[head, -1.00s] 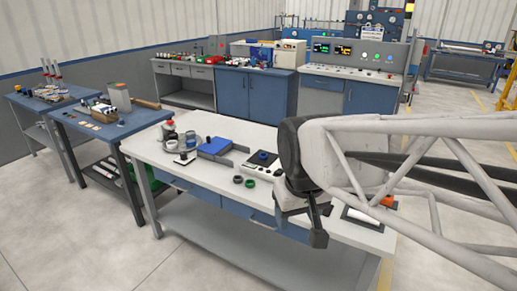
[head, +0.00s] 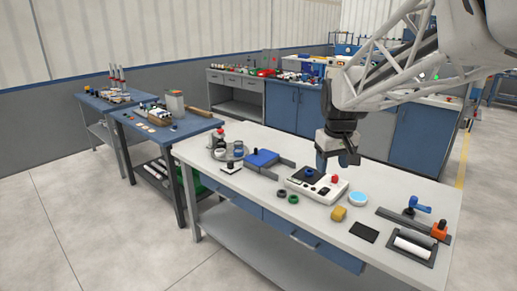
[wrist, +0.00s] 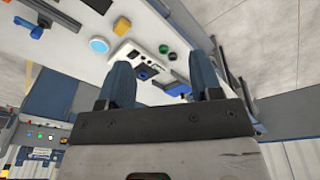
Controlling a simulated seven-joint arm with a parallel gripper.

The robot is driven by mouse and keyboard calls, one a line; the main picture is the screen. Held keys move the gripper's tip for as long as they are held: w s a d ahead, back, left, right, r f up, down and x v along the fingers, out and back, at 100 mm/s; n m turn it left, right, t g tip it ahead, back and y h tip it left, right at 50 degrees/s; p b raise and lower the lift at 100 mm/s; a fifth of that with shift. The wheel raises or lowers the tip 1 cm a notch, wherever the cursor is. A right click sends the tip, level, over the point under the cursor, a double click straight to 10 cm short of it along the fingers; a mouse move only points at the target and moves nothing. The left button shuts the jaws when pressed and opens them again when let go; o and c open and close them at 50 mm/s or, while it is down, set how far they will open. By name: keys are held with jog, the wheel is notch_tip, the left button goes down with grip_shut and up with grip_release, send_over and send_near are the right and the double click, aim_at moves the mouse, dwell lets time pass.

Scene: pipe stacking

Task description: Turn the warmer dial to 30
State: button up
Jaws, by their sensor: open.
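A white control box (head: 321,196) sits on the white bench, with a blue knob (head: 309,171) on a dark panel and small red and black parts. It looks like the warmer with its dial, but no numbers can be read. My gripper (head: 337,164) is above the bench, at the back of the box and close to the knob in the picture; it is open and empty. In the wrist view the blue knob (wrist: 143,74) appears between the two blue fingers (wrist: 161,70), beyond their tips. I cannot tell the height gap.
A light-blue round item (head: 358,199) and a yellow block (head: 339,214) lie right of the box. Green and dark rings (head: 293,199) lie in front.

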jog(key=w+d+f+n, duration=0.15)
jog(key=w+d, duration=0.25)
jog(key=w, duration=0.8)
jog(key=n+g, duration=0.2)
jog(key=n, duration=0.1)
send_over(335, 175)
jog(key=f, duration=2.2)
jog(key=shift+s+a+f, duration=0.15)
jog(key=shift+s+f, duration=0.2)
jog(key=shift+w+f, duration=0.2)
jog(key=shift+f, duration=0.05)
jog(key=shift+f, duration=0.1)
jog(key=shift+f, duration=3.8)
jog(key=c, duration=0.9)
